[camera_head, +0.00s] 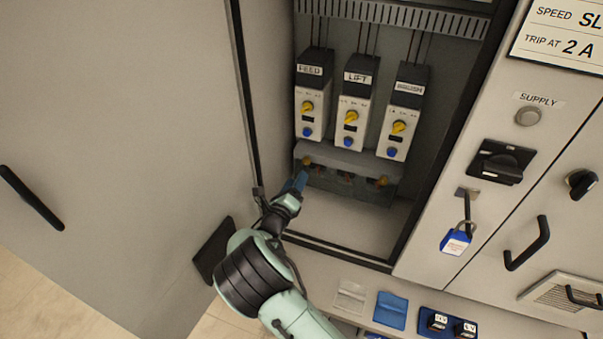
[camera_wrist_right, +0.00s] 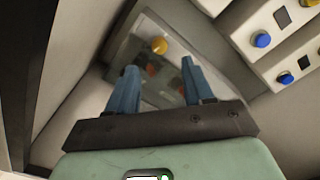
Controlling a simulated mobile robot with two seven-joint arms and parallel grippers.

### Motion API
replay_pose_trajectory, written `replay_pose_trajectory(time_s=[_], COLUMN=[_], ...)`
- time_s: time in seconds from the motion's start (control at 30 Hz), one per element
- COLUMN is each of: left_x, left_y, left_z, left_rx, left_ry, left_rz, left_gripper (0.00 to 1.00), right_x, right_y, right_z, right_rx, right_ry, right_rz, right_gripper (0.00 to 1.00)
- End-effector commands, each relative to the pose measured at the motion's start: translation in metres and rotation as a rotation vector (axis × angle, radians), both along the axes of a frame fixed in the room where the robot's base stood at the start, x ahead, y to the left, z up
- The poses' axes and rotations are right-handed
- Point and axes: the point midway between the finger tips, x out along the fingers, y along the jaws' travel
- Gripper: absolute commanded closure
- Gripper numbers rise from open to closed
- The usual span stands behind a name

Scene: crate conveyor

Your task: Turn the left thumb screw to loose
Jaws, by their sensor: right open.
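The left thumb screw (camera_head: 307,160) is a small brass knob at the upper left of the clear cover (camera_head: 345,185) below the modules. The right thumb screw (camera_head: 381,181) sits at the cover's right side. My right gripper (camera_head: 299,181) has blue fingers just below and in front of the left screw, apart from it. In the wrist view, my right gripper (camera_wrist_right: 158,68) is open and empty. A brass screw, seemingly the left thumb screw (camera_wrist_right: 160,45), shows just beyond the fingertips, roughly between them. The other screw is not clear there. My left gripper is not in view.
Modules labelled FEED (camera_head: 311,105), LIFT (camera_head: 352,115) and a third (camera_head: 400,125) stand above the cover. The open cabinet door (camera_head: 130,120) is at left. A blue padlock (camera_head: 456,239) hangs right of the opening. The cabinet floor (camera_head: 340,220) is clear.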

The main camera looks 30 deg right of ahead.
Motion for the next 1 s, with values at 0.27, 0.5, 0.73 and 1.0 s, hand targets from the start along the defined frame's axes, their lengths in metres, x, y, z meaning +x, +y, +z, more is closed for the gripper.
replay_pose_trajectory(time_s=[0.27, 0.5, 0.73, 1.0], left_x=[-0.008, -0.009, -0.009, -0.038], left_y=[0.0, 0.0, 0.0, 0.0], left_z=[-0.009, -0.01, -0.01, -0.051], left_rx=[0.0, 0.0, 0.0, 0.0], left_ry=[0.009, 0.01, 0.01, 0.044], left_rz=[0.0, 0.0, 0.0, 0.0], left_gripper=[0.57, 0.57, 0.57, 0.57], right_x=[-0.032, -0.039, -0.039, -0.043], right_y=[0.038, 0.045, 0.045, 0.046], right_z=[0.0, 0.001, 0.001, -0.012], right_rx=[0.0, -0.001, 0.002, 0.314], right_ry=[0.0, 0.0, -0.002, -0.35], right_rz=[0.001, -0.001, -0.001, -0.002], right_gripper=[0.48, 0.48, 0.48, 0.48])
